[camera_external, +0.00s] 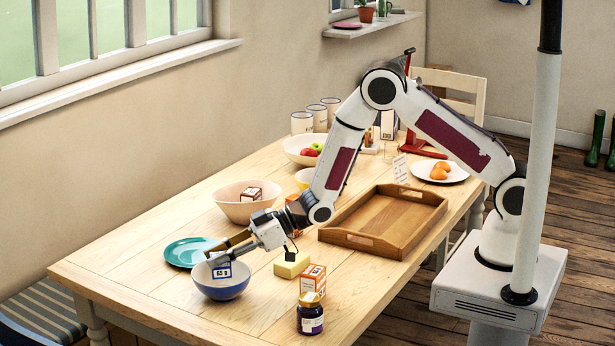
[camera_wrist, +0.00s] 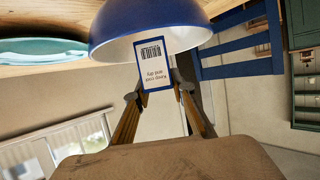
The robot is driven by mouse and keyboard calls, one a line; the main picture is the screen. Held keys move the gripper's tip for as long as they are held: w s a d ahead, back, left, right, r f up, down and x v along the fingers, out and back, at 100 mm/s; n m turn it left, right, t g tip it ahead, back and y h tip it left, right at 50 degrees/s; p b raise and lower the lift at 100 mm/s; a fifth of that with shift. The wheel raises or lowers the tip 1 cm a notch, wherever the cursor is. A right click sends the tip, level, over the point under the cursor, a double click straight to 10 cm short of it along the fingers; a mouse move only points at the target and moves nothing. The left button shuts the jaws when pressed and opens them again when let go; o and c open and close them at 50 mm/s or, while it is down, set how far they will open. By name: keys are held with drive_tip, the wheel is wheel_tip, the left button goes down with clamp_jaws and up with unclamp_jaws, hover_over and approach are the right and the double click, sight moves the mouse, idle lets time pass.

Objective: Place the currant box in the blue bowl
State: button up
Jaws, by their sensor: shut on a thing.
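My gripper (camera_external: 212,256) is shut on a small white box with blue edges (camera_external: 222,271), marked "65 g" in the external view. I take it as the currant box, though no currant name is readable. In the wrist view the box (camera_wrist: 152,66) shows a barcode and "Keep cool and dry" between my fingers (camera_wrist: 157,88). The blue bowl (camera_external: 223,292), pale inside, stands near the table's front left. The box is at the bowl's mouth and overlaps its rim in both views. The bowl (camera_wrist: 150,20) fills the top of the wrist view. I cannot tell whether the box touches it.
A teal plate (camera_external: 186,252) lies just behind the bowl. A cream bowl (camera_external: 236,208) holding a small box stands farther back. A yellow block (camera_external: 291,265), an orange-white box (camera_external: 313,279) and a dark jar (camera_external: 310,314) stand right of the bowl. A wooden tray (camera_external: 365,240) lies beyond.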

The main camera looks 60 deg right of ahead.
sight(217, 274)
drive_tip(key=shift+f, duration=0.5)
drive_tip(key=shift+f, duration=0.1)
drive_tip(key=shift+f, duration=1.75)
drive_tip(key=shift+f, duration=0.1)
drive_tip(key=o, duration=1.1)
